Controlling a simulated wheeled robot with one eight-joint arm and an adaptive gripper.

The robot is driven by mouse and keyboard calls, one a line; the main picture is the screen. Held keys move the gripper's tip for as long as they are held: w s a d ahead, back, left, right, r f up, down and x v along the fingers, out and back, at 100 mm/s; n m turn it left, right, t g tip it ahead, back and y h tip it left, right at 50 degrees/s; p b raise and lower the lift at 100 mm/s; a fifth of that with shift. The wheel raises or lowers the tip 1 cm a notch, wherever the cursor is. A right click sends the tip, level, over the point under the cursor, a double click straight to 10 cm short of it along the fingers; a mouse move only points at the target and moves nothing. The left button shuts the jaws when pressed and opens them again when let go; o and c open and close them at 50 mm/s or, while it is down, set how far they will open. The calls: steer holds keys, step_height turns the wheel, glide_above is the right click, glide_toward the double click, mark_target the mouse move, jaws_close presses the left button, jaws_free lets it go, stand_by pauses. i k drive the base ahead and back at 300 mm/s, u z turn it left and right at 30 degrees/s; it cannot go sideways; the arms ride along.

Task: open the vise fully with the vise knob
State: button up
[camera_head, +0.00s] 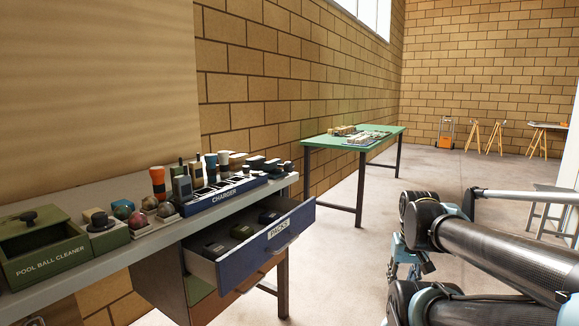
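I cannot make out a vise or a vise knob anywhere in this view. My arm comes in from the lower right with dark, carbon-textured links. What looks like my gripper (404,262) is partly hidden at the arm's left end, over the floor and to the right of the workbench. Its fingers are too small and too covered to show whether they are open or shut. It touches nothing that I can see.
A grey workbench (60,290) at left bears a green pool ball cleaner box (45,255), balls and a blue charger rack (222,193). Its "PACKS" drawer (270,240) stands open. A green table (375,131) stands farther back. A grey stool (548,208) is at right; the floor between is clear.

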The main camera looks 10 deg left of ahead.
mark_target(288, 166)
steer(key=i, duration=0.9)
